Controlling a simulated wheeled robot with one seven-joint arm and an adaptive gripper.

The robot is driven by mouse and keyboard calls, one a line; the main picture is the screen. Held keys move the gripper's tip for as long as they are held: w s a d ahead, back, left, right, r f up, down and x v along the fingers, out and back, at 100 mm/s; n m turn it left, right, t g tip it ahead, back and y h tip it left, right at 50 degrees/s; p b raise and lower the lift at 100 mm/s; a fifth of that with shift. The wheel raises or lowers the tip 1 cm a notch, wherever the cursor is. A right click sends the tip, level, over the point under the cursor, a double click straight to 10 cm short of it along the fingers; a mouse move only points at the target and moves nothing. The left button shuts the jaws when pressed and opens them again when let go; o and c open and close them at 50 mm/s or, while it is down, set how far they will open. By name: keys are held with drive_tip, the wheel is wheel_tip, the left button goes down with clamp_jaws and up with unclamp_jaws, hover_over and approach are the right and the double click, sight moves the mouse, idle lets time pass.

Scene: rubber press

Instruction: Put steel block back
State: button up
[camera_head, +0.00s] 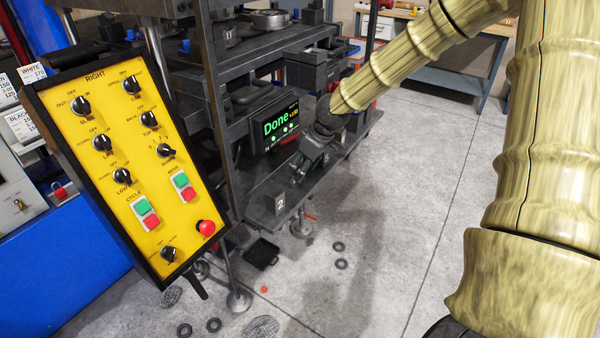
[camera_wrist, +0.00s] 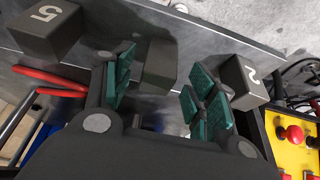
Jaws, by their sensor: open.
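My gripper (camera_head: 303,172) is open over the dark shelf (camera_head: 262,207) of the press. In the wrist view its green-padded fingers (camera_wrist: 163,66) stand on either side of a plain dark grey steel block (camera_wrist: 160,62), with a visible gap on the right; left contact is unclear. That block sits on the shelf, its face showing no readable number. A block marked 2 (camera_wrist: 243,82) stands just right of the right finger and also shows in the head view (camera_head: 281,203). A block marked 5 (camera_wrist: 47,32) stands to the left.
A yellow control panel (camera_head: 125,165) hangs at the left, near the shelf's end. A screen reading Done (camera_head: 280,128) is behind the shelf. Red tubing (camera_wrist: 50,82) shows in the wrist view. Rubber rings (camera_head: 340,264) and a black tray (camera_head: 262,253) lie on the floor.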

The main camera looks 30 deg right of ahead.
drive_tip(key=v, duration=0.7)
drive_tip(key=shift+s+r+b, duration=0.15)
drive_tip(key=shift+r+b, duration=0.15)
idle(0.5)
